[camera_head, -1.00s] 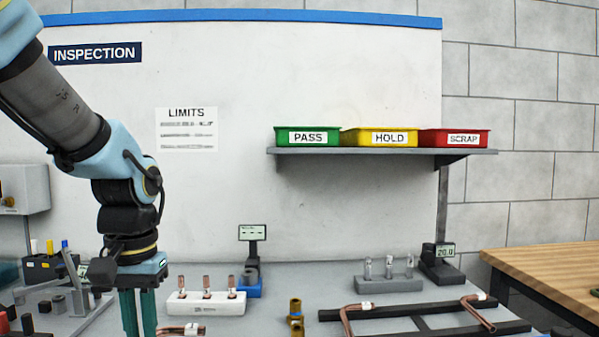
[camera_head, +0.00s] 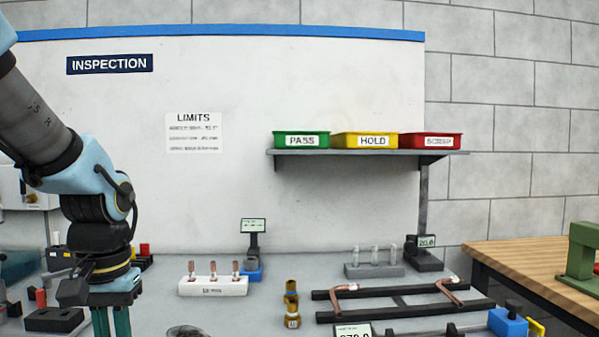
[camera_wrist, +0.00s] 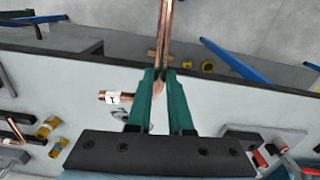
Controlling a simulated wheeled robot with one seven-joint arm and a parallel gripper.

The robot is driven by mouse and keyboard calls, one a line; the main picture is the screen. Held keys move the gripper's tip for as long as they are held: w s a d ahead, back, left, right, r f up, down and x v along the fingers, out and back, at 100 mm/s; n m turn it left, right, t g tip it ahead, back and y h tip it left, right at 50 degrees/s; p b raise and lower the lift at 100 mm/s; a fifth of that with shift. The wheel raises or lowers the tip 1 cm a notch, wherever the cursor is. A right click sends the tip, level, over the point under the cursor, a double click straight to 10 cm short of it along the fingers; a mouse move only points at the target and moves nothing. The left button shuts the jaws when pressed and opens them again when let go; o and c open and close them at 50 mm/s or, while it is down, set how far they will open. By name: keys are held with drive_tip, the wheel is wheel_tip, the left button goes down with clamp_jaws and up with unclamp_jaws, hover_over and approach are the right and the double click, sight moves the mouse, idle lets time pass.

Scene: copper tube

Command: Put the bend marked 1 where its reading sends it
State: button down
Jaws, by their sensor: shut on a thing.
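In the wrist view my gripper (camera_wrist: 160,82) is shut on a copper bend (camera_wrist: 164,40). One long leg of the bend runs away from the fingers. Its short end sticks out to the left with a white tag (camera_wrist: 114,98) that appears to read 1. In the head view my gripper (camera_head: 112,322) hangs at the lower left; its fingertips and the held bend are cut off by the bottom edge. On the shelf stand the green PASS bin (camera_head: 301,141), yellow HOLD bin (camera_head: 364,141) and red SCRAP bin (camera_head: 429,141). The LIMITS sheet (camera_head: 194,132) is too blurred to read.
Two other bends lie on the black rack (camera_head: 400,312). A small display on a blue base (camera_head: 253,226) stands behind the white block (camera_head: 212,286). Another display (camera_head: 354,331) is cut off below. Brass fittings (camera_head: 291,305) stand mid-bench. A wooden table (camera_head: 540,262) is at right.

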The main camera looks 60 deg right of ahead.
drive_tip(key=w+a+f+n, duration=0.3)
drive_tip(key=w+a+f, duration=0.4)
drive_tip(key=a, duration=0.4)
drive_tip(key=w+a+f+n, duration=0.4)
drive_tip(key=w+a+f, duration=0.3)
drive_tip(key=a, duration=0.5)
drive_tip(key=w+a+f+n, duration=0.3)
drive_tip(key=w+a+f, duration=0.5)
drive_tip(key=w+a, duration=0.3)
drive_tip(key=shift+a+n, duration=0.3)
drive_tip(key=shift+a, duration=0.15)
drive_tip(key=shift+w+d+f, duration=0.1)
